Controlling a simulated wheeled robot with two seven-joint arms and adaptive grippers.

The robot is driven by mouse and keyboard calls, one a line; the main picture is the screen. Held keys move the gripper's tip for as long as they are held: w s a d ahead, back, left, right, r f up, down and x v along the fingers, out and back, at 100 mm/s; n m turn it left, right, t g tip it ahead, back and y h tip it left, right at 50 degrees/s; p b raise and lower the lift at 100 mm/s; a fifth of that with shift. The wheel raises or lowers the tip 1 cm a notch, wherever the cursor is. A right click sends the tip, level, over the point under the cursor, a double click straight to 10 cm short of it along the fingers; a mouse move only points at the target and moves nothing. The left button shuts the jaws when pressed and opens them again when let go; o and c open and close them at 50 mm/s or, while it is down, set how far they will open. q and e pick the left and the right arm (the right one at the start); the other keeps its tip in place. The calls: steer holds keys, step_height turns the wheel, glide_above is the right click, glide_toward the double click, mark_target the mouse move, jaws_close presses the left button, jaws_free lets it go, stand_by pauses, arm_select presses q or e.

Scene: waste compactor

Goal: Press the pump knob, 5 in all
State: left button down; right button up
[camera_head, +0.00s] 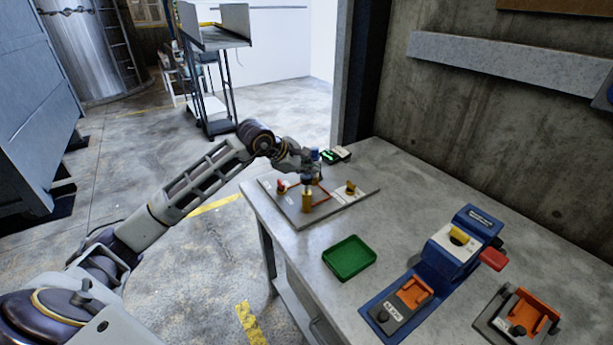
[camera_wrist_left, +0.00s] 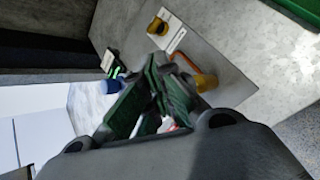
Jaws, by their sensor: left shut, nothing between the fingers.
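The grey panel (camera_head: 318,212) lies on the table and carries small fittings. On it are a red knob (camera_head: 281,189) at left, a yellow knob (camera_head: 351,187) at right and an upright brass-yellow cylinder (camera_head: 306,203) at the front. I cannot tell which fitting is the pump knob. My left gripper (camera_head: 307,180) is shut and empty, over the panel close to the cylinder; contact cannot be told. In the left wrist view its green-padded fingers (camera_wrist_left: 157,78) partly hide the panel, with the cylinder (camera_wrist_left: 205,82) beside them and the yellow knob (camera_wrist_left: 157,26) beyond. My right gripper is not in view.
A green tray (camera_head: 349,258) stands in front of the panel. A blue device with a yellow knob (camera_head: 458,237) and red handle (camera_head: 493,259), and an orange-topped unit (camera_head: 524,312), stand at right. A small green-lit device (camera_head: 336,155) is behind. The table's back middle is clear.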

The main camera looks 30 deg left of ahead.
mark_target(310, 177)
arm_select(q)
steer(key=shift+a+f+b, duration=0.1)
steer(key=shift+f+b, duration=0.55)
steer(key=shift+f, duration=0.15)
stand_by(0.9)
steer(key=shift+f, duration=0.3)
stand_by(0.5)
steer(key=shift+f+b, duration=0.55)
steer(key=shift+b, duration=0.15)
stand_by(0.7)
steer(key=shift+r, duration=0.1)
stand_by(0.3)
steer(key=shift+w+r+p, duration=0.1)
steer(key=shift+r+p, duration=1)
steer(key=shift+r, duration=1.2)
steer(key=shift+r, duration=0.15)
steer(key=shift+r+p, duration=1.3)
steer(key=shift+r, duration=1.15)
